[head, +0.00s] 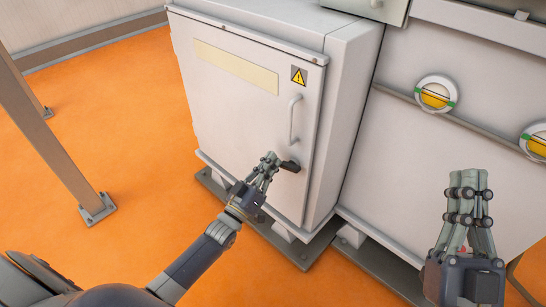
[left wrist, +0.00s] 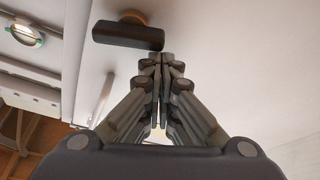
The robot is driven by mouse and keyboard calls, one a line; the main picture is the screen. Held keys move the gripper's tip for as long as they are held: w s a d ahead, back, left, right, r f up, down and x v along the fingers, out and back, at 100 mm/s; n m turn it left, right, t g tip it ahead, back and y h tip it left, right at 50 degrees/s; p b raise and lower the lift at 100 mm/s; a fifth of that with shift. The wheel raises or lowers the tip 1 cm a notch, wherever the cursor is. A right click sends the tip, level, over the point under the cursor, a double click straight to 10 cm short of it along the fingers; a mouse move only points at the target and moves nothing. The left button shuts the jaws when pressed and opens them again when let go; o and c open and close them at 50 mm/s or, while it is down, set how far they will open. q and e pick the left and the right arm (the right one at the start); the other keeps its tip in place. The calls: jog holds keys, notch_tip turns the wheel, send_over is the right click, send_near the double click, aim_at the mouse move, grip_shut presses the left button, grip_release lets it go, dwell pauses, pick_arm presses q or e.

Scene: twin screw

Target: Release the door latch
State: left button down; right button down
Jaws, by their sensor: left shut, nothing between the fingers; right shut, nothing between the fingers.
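The cabinet door (head: 225,100) is white and looks closed, with a pale blank label and a yellow warning sign. A black latch (head: 289,166) sits on its right side, below a grey vertical bar handle (head: 293,120). The latch also shows in the left wrist view (left wrist: 128,35) as a dark bar on an orange-brown round base. My left gripper (head: 272,158) is shut and empty, its fingertips right beside the latch's left end; I cannot tell whether they touch it. My right gripper (head: 470,178) is shut and empty, raised at the right, away from the door.
A grey post (head: 45,130) stands on the orange floor (head: 110,110) at the left. White machine panels (head: 440,150) with round yellow gauges (head: 436,94) adjoin the cabinet at the right.

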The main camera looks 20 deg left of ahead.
notch_tip(320, 180, down, 17)
jog(key=w+d+g+h+p, duration=0.2)
jog(key=g+h+p, duration=0.2)
jog(key=g, duration=0.7)
pick_arm(q)
jog(key=shift+s+d+f+n+g+y+p, duration=0.15)
jog(key=shift+f+n+g+y+p, duration=0.5)
jog(key=shift+n, duration=1.9)
jog(key=shift+d+f+n+g+y+p, duration=0.35)
jog(key=shift+f+n+y, duration=0.45)
jog(key=shift+n, duration=1.8)
jog(key=shift+s+d+f+n+g+y+p, duration=0.15)
jog(key=shift+f+n+g+y+p, duration=0.55)
jog(key=shift+n, duration=1.85)
pick_arm(e)
jog(key=s+d+f+m+g+h, duration=0.1)
jog(key=s+d+f+g, duration=0.3)
jog(key=s+f+g, duration=0.4)
jog(key=shift+s+d+f+h, duration=0.35)
jog(key=shift+s+f+h, duration=0.15)
jog(key=shift+s+f, duration=1.55)
pick_arm(q)
jog(key=shift+w+f+b, duration=0.1)
jog(key=shift+b, duration=0.2)
pick_arm(e)
jog(key=shift+s+r, duration=0.25)
jog(key=shift+r, duration=0.1)
